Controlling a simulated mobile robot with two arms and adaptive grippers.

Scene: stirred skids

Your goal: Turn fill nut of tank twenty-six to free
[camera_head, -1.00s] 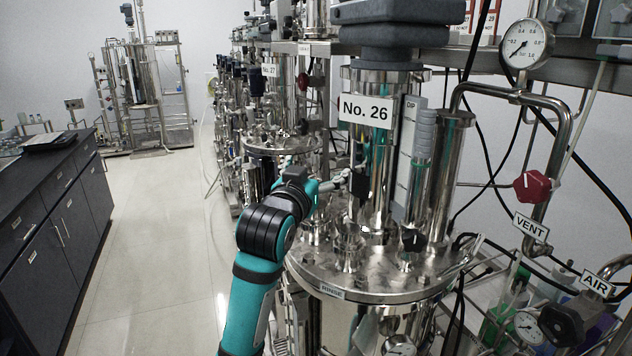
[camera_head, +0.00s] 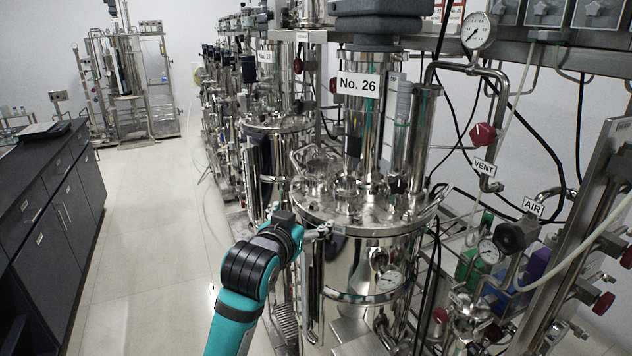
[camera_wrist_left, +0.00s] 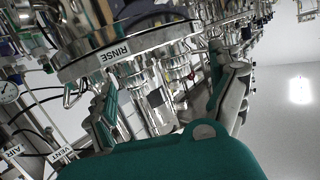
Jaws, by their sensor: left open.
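Tank twenty-six (camera_head: 365,275) is a shiny steel vessel in the middle of the head view. Its label "No. 26" (camera_head: 358,86) hangs on the column above the round lid (camera_head: 372,222). Several steel fittings and a black knob (camera_head: 398,186) stand on the lid; I cannot tell which is the fill nut. My left gripper (camera_head: 325,231) is in front of the lid's left rim, about level with it. In the left wrist view, the left gripper (camera_wrist_left: 165,100) is open and empty, with the lid rim and its RINSE label (camera_wrist_left: 114,52) beyond the fingers. My right gripper is not in view.
A red VENT knob (camera_head: 483,134), a pressure gauge (camera_head: 478,31) and AIR piping with a black knob (camera_head: 514,236) are at the right. Tank 27 (camera_head: 278,122) stands behind on the left. The floor (camera_head: 150,240) between dark cabinets (camera_head: 50,205) and tanks is clear.

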